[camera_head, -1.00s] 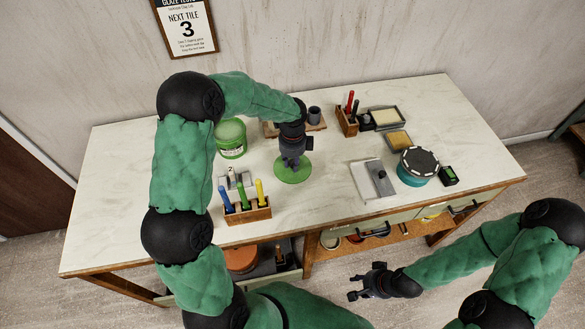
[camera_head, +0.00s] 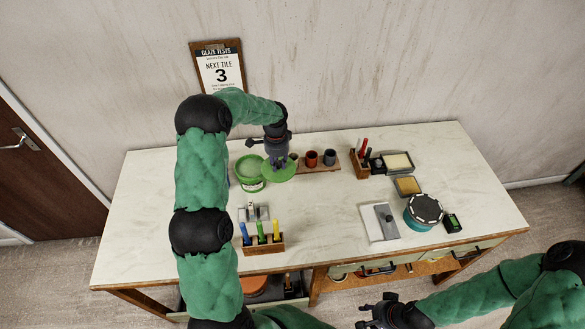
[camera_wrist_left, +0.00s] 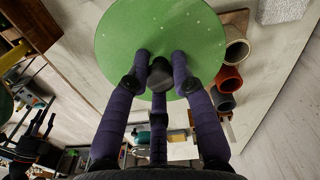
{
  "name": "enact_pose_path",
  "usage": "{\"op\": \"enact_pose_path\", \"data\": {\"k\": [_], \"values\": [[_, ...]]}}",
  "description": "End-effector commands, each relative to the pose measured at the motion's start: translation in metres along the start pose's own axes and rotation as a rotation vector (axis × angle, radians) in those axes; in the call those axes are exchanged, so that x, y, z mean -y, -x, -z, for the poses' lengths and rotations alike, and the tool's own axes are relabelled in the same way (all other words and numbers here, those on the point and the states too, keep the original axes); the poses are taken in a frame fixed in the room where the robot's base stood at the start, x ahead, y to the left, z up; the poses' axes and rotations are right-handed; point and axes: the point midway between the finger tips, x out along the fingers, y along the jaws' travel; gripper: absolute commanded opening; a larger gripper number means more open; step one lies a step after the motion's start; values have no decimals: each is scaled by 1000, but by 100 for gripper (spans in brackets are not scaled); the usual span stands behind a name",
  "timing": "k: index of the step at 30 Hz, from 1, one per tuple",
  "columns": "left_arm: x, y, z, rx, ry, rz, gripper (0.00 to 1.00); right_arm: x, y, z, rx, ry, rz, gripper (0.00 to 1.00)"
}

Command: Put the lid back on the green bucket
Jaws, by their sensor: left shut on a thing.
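The green bucket (camera_head: 245,181) stands open-topped at the left back of the table. My left gripper (camera_head: 280,164) is shut on the green lid (camera_head: 286,174) and holds it beside the bucket's right side, overlapping its rim in the head view. In the left wrist view the lid (camera_wrist_left: 160,30) is a flat green disc, with the fingers (camera_wrist_left: 160,75) closed around its dark knob. Whether the lid touches the bucket is unclear. My right gripper (camera_head: 368,314) is empty in front of the table, its fingers apart.
Several small cups (camera_head: 311,158) stand on a wooden board just right of the lid. A wooden holder with coloured tools (camera_head: 264,245) is at the front left. A teal round container (camera_head: 423,212) and a white slab (camera_head: 379,222) are at the right. The table's middle is clear.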

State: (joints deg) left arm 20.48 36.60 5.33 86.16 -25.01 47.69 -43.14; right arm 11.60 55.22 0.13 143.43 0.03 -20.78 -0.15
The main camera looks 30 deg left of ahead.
Motion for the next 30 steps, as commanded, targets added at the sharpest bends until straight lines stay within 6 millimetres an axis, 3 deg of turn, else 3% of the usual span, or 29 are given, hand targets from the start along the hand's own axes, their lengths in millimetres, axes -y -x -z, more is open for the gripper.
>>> {"op": "enact_pose_path", "data": {"k": [1,3,13,21,30], "values": [[11,10,-8,1,79,-1,0,6,15,-1,0,0,0,40],[24,14,-19,1,191,0,0,9,26,-1,0,0,0,40],[74,29,-69,3,650,6,0,25,69,-3,0,0,0,40],[89,30,-86,3,801,10,0,28,80,-3,0,0,0,40],[89,19,-87,3,807,10,0,27,76,-3,0,0,0,40]]}}
